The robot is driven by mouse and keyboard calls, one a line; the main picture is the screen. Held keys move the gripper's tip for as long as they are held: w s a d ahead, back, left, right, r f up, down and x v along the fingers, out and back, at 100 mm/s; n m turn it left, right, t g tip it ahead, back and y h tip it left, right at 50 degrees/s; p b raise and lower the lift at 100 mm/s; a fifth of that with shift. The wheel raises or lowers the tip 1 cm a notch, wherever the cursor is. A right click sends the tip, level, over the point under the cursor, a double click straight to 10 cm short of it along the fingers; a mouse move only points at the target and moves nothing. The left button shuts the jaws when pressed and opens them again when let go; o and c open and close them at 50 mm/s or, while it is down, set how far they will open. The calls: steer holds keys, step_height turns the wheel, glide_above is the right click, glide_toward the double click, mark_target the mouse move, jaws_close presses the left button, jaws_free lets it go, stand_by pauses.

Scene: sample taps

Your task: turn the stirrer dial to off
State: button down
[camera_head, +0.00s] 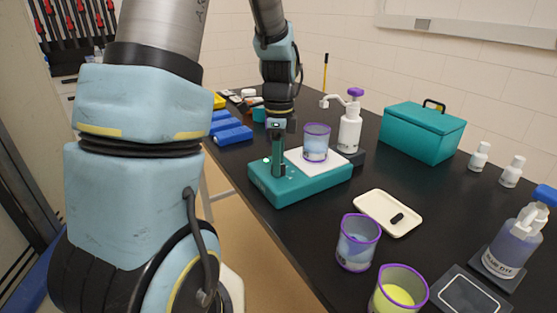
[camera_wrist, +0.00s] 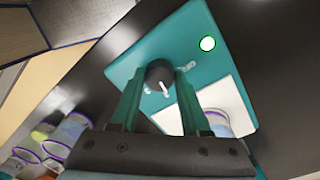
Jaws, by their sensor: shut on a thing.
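The stirrer (camera_head: 315,189) is a teal box with a white top plate, standing on the black bench; it fills the middle of the wrist view (camera_wrist: 195,22). Its dial (camera_wrist: 159,76) is a round dark knob with a white pointer line, which points down and slightly right in the wrist view. My gripper (camera_wrist: 161,80) is over the dial, shut on it with one teal finger on each side. In the head view my gripper (camera_head: 278,165) points straight down at the stirrer's left end and hides the dial.
A purple-rimmed beaker (camera_head: 316,143) stands on the stirrer's plate, close beside my gripper. A pump bottle (camera_head: 350,128) is behind it. A cream tray (camera_head: 388,213) and more beakers (camera_head: 358,242) stand in front. A teal case (camera_head: 422,132) is at the back right.

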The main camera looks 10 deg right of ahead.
steer(key=n+p, duration=0.1)
steer(key=n, duration=1)
steer(key=shift+n+h+p, duration=0.3)
steer(key=shift+n, duration=0.1)
steer(key=shift+a+n, duration=0.1)
steer(key=shift+n, duration=1.4)
steer(key=shift+c, duration=1.9)
jaws_free()
